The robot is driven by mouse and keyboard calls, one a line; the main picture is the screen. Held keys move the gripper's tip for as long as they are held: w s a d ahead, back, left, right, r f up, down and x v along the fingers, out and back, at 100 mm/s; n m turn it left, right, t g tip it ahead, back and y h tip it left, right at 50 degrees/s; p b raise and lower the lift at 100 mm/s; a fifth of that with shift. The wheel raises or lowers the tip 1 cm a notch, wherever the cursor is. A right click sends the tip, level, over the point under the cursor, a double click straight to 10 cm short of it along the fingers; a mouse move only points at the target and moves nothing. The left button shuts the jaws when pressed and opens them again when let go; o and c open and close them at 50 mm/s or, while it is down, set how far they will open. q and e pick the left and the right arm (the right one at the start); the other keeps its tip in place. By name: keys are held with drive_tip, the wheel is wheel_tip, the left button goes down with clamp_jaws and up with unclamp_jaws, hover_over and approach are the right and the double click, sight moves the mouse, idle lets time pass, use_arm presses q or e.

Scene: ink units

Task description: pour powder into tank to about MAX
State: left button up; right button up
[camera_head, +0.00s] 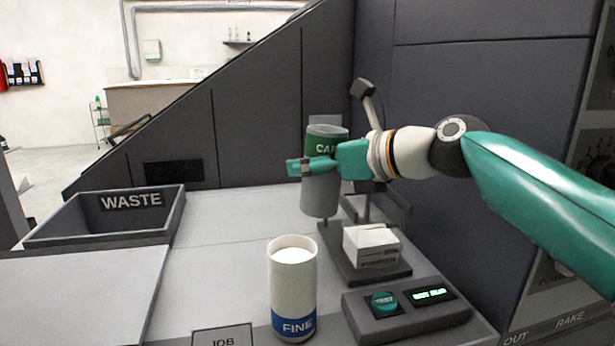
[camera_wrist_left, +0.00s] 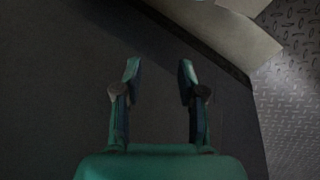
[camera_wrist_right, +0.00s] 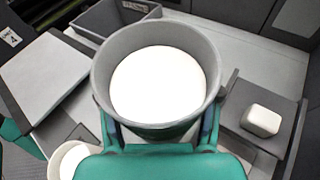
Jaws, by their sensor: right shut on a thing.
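A grey can with a green band reading "CAR" (camera_head: 320,197) stands roughly upright in my right gripper (camera_head: 314,170), which is shut around it above the worktop. The right wrist view looks into this can (camera_wrist_right: 98,82), which holds white powder below its rim. A white jar with a blue band marked FINE (camera_head: 292,285) stands on the worktop, filled with white powder; its rim also shows in the right wrist view (camera_wrist_right: 55,165). My left gripper (camera_wrist_left: 159,72) is open and empty in the left wrist view. I cannot make out a tank or a MAX mark.
A grey WASTE bin (camera_head: 105,228) stands at the left. A dark stand (camera_head: 370,268) carries a white block (camera_head: 371,246). A control box (camera_head: 405,310) with a teal button and a lit display sits in front. A dark panelled wall (camera_head: 260,110) rises behind. The middle worktop (camera_head: 215,250) is clear.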

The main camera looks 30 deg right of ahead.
drive_tip(key=b, duration=0.1)
drive_tip(key=f+b, duration=0.1)
drive_tip(key=b, duration=0.1)
drive_tip(key=shift+d+f+m, duration=0.25)
drive_tip(key=shift+m, duration=0.05)
drive_tip(key=shift+s+d+r+t+y, duration=0.1)
drive_tip(key=shift+d+t+y, duration=0.05)
drive_tip(key=shift+t+y, duration=0.2)
drive_tip(key=shift+s+d+r+m+t+y+b, duration=0.1)
drive_tip(key=shift+d+r+m+t+y+b, duration=0.25)
drive_tip(key=shift+r+m+b, duration=0.25)
drive_tip(key=shift+d+r, duration=0.15)
drive_tip(key=shift+r, duration=0.1)
drive_tip(key=shift+m+b, duration=0.3)
drive_tip(key=shift+b, duration=0.05)
drive_tip(key=shift+s+d+t, duration=0.15)
drive_tip(key=shift+d+t, duration=0.1)
drive_tip(key=shift+t, duration=0.15)
drive_tip(key=shift+d+r+m+y+b, duration=0.2)
drive_tip(key=shift+r+m+y+b, duration=0.1)
drive_tip(key=shift+m+b, duration=0.1)
